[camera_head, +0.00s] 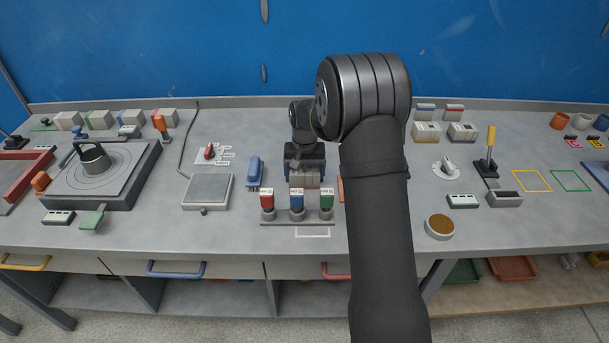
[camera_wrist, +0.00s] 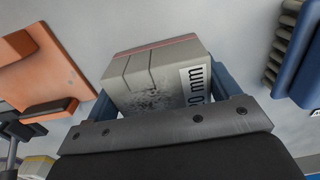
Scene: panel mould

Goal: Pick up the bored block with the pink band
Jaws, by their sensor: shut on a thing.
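The bored block with the pink band (camera_wrist: 155,75) fills the middle of the wrist view. It is grey, with a thin pink band along its far edge and a white label ending in "0 mm". My gripper (camera_wrist: 163,92) has its blue fingers on either side of the block and is shut on it. In the head view my gripper (camera_head: 304,170) points down over the middle of the bench, and the block (camera_head: 305,184) shows partly beneath it. Its bore is not visible. I cannot tell whether the block touches the bench.
A rack with red, blue and green bottles (camera_head: 297,205) stands just in front of my gripper. A blue brush (camera_head: 254,172) lies to its left, beside a grey scale (camera_head: 208,190). An orange thing (camera_wrist: 48,70) is left of the block in the wrist view. Two blocks (camera_head: 444,132) stand back right.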

